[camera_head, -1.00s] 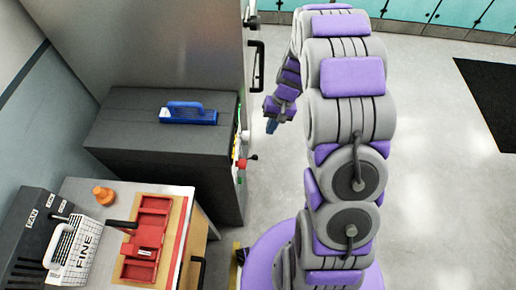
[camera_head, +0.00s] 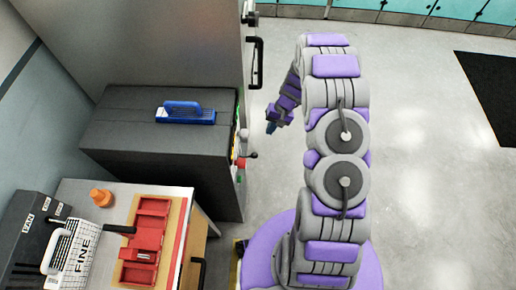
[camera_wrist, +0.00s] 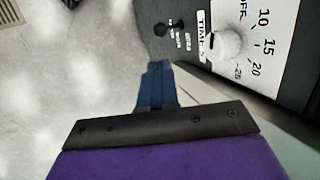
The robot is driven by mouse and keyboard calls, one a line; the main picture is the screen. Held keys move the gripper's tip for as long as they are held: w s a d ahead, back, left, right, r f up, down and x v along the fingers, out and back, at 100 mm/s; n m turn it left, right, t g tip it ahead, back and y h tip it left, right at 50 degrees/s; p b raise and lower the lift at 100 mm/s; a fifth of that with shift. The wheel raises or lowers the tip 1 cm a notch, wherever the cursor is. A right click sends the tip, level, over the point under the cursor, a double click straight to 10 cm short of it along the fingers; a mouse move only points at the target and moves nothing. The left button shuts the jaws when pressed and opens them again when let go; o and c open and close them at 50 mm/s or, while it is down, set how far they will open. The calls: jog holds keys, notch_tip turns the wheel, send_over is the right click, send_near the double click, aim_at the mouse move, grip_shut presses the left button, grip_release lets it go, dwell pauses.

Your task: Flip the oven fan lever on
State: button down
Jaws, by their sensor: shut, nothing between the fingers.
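The oven (camera_head: 160,155) is a dark box at left centre in the head view, its control panel on the right side seen edge-on. A red lever (camera_head: 240,163) and a black ball-tipped lever (camera_head: 254,155) stick out from that panel. In the wrist view, a small black knob-tipped lever (camera_wrist: 160,30) stands by small labels too blurred to read; I cannot tell for sure that it is the fan lever. My gripper (camera_head: 271,128) is to the right of the panel, apart from it. In the wrist view its blue fingers (camera_wrist: 158,72) are shut and empty, below the black lever.
A white timer dial (camera_wrist: 222,44) is right of the fingers. A blue handled tool (camera_head: 186,113) lies on the oven. A black door handle (camera_head: 257,62) juts out above.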

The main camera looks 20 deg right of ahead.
jog(key=b+x, duration=0.2)
jog(key=x, duration=1.2)
jog(key=shift+d+f+b, duration=0.1)
jog(key=shift+b, duration=0.2)
